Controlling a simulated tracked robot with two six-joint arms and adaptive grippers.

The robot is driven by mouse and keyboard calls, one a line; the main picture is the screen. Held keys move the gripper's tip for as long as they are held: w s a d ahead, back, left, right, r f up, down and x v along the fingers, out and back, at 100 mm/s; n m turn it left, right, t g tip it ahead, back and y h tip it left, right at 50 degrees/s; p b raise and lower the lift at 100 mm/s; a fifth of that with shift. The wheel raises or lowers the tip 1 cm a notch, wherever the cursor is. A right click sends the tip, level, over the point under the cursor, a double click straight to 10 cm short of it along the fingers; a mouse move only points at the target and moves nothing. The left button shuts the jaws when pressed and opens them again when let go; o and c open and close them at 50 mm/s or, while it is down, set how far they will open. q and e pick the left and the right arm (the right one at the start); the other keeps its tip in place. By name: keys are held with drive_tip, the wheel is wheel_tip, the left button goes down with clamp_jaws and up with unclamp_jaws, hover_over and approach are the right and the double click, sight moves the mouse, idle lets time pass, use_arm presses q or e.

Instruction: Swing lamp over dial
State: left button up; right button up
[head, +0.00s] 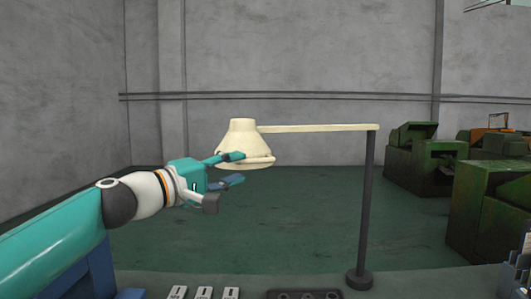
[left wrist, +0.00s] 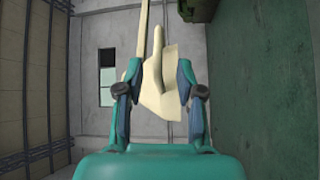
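The lamp has a cream shade (head: 240,134) on a long cream arm (head: 320,128), which runs right to a dark post (head: 367,200) on a round base (head: 359,281). My left gripper (head: 238,168) is at the shade's lower rim, its fingers apart; the upper finger overlaps the rim in the head view. In the left wrist view the shade (left wrist: 160,88) shows between the two fingertips (left wrist: 158,72), with a gap beside it. Contact cannot be told. No dial can be made out for certain. My right gripper is not in view.
A dark panel (head: 304,294) with round parts is cut off at the bottom edge, beside several white labelled plates (head: 203,293). Green machines (head: 412,160) stand at the right on the green floor. A grey wall (head: 300,60) is behind. The space between shade and post is clear.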

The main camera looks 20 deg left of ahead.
sight(261, 159)
use_arm(q)
drive_tip(key=p+x, duration=0.3)
drive_tip(key=x, duration=0.4)
drive_tip(key=shift+w+d+r, duration=0.2)
drive_tip(key=shift+w+d, duration=0.05)
drive_tip(key=shift+w, duration=0.05)
drive_tip(key=shift+w+d+f, duration=0.1)
drive_tip(key=shift+w+d, duration=0.15)
drive_tip(key=shift+w, duration=0.25)
clamp_jaws()
